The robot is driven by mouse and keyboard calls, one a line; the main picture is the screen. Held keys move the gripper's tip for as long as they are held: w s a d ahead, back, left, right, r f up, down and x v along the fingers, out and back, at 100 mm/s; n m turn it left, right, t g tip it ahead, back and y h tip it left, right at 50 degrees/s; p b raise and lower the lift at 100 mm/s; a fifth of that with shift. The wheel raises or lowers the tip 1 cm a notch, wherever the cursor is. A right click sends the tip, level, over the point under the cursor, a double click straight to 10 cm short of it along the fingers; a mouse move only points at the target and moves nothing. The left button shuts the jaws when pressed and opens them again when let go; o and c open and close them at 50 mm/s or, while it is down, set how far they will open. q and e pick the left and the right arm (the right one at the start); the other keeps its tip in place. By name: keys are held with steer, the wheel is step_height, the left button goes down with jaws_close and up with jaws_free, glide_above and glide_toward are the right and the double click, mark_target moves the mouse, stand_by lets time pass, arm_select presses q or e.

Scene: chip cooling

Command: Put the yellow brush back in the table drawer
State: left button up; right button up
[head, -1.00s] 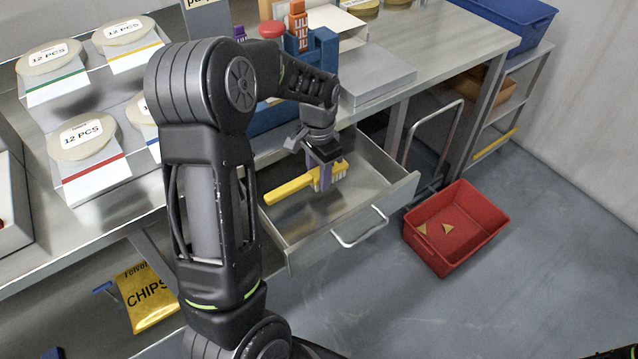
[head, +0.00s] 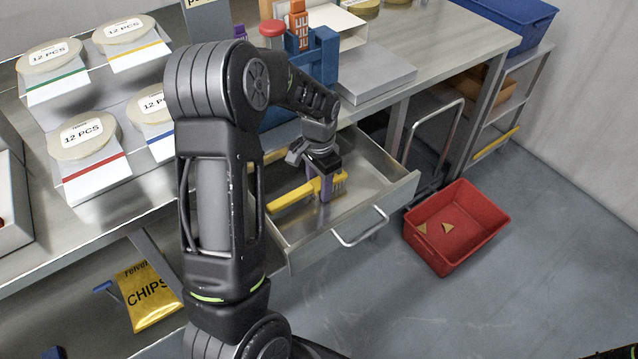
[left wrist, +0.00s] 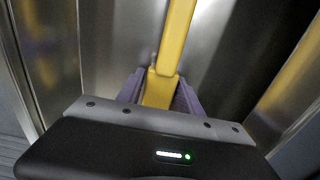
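I cannot tell whether the brush touches the drawer floor.
A red bin (head: 455,228) with chip pieces stands on the floor right of the drawer. The steel table (head: 440,50) carries blue fixtures, boxes and labelled 12 PCS discs. A yellow chips bag (head: 147,295) lies at lower left. The drawer front has a metal handle (head: 361,229).

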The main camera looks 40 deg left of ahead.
mark_target(319, 182)
arm_select(q)
steer(key=shift+o, duration=1.4)
steer(key=shift+r, duration=0.1)
steer(key=shift+r, duration=0.4)
step_height(319, 182, up, 11)
steer(key=shift+r, duration=0.2)
